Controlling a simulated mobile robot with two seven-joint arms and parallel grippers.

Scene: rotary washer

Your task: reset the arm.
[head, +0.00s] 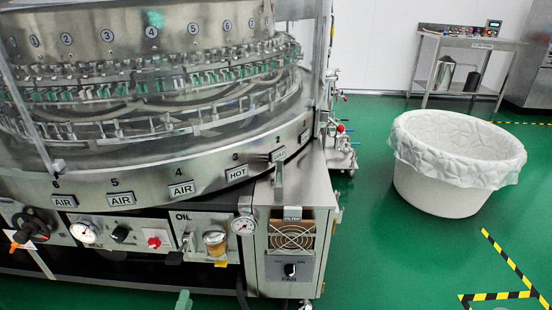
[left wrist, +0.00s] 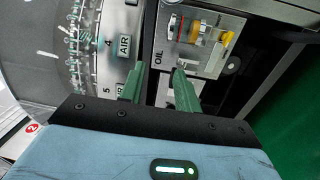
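My left gripper (left wrist: 160,70) shows in the left wrist view with two green fingers apart and nothing between them. In the head view, only a green fingertip of the left gripper (head: 184,300) shows at the bottom edge, in front of the washer's lower panel. The rotary washer (head: 150,185) is a large round steel machine with numbered stations and AIR and HOT labels. Its OIL panel (left wrist: 195,40) lies beyond the fingers in the wrist view. I cannot tell the exact distance to it. My right gripper is not in view.
A control box with a fan (head: 292,240) juts out at the washer's front right. A white lined tub (head: 450,200) stands on the green floor at the right. A steel table (head: 470,42) stands behind it. The floor between box and tub is clear.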

